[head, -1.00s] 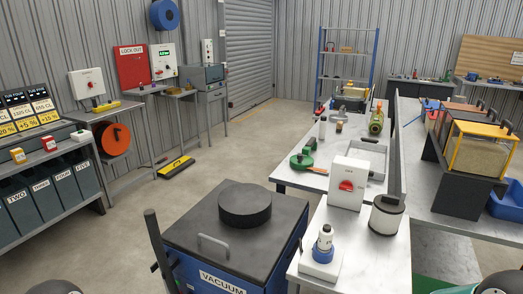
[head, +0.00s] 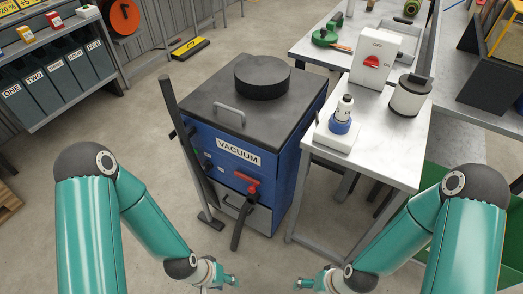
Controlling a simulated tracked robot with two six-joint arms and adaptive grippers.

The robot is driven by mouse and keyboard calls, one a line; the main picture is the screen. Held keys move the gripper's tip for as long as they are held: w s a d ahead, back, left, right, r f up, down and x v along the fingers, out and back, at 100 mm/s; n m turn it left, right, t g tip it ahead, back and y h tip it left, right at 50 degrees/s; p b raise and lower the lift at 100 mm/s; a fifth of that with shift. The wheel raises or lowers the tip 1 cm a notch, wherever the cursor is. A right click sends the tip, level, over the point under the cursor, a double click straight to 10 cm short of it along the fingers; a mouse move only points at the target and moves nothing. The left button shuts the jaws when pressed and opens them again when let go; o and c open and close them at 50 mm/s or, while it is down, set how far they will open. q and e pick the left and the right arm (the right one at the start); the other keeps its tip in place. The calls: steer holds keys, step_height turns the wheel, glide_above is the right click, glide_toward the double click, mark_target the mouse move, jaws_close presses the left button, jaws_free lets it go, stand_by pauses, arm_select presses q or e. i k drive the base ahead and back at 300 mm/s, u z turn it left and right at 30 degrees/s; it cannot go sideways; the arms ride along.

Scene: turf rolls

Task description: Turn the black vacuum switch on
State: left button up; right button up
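The blue vacuum (head: 270,185) stands on the floor in the middle of the head view, with a black lid and a white VACUUM label (head: 238,151). Small fittings (head: 208,158) sit on the left of its front panel; they are too small to tell which is the black switch or how it is set. A red part (head: 247,183) with a black hose is at the front. My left gripper (head: 234,281) is low in the view, in front of the vacuum and apart from it. My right gripper (head: 300,284) is to its right, also apart. Neither gripper's opening can be made out.
A black tube (head: 182,140) stands at the vacuum's left. Floor is clear in front.

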mark_target(208, 165)
steer(key=k, duration=1.15)
steer(key=u, duration=0.25)
steer(key=i, duration=0.45)
steer(key=u, duration=0.6)
steer(key=i, duration=0.95)
steer(key=u, duration=0.2)
